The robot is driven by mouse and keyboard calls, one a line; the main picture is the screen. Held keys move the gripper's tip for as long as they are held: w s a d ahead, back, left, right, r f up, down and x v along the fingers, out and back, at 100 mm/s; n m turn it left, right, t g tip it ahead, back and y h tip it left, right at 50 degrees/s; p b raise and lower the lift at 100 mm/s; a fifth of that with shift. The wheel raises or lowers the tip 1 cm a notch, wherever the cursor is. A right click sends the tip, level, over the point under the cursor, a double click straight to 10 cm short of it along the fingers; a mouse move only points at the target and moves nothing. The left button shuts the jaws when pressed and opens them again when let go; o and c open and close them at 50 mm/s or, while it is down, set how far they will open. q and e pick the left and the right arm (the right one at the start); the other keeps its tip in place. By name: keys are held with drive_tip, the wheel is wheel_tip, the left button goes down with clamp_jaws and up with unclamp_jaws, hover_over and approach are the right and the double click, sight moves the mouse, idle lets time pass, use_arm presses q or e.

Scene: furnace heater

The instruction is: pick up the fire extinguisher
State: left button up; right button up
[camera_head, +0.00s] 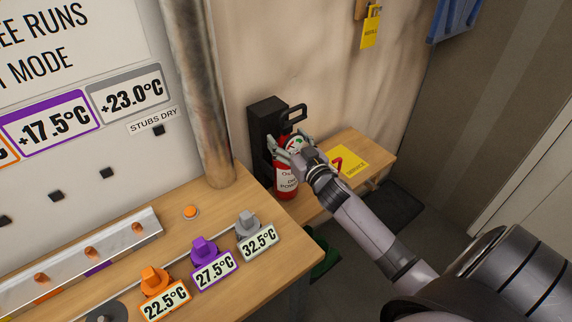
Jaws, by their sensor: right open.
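A red fire extinguisher (286,187) with a white label and a black handle stands upright against a black wall bracket (264,120), above a low wooden bench. My right gripper (284,150) is at its upper part, with the fingers spread open around or beside its neck. The wrist hides part of the extinguisher, and I cannot tell whether the fingers touch it. My left gripper is not in view.
A wooden table (235,285) with orange, purple and grey labelled plugs fills the lower left. A metal pipe (198,90) rises left of the bracket. A yellow card (347,160) lies on the low bench (375,150). A dark mat (393,205) lies on the floor.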

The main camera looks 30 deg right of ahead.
drive_tip(key=shift+w, duration=0.75)
clamp_jaws()
idle(0.4)
drive_tip(key=shift+s+d, duration=0.1)
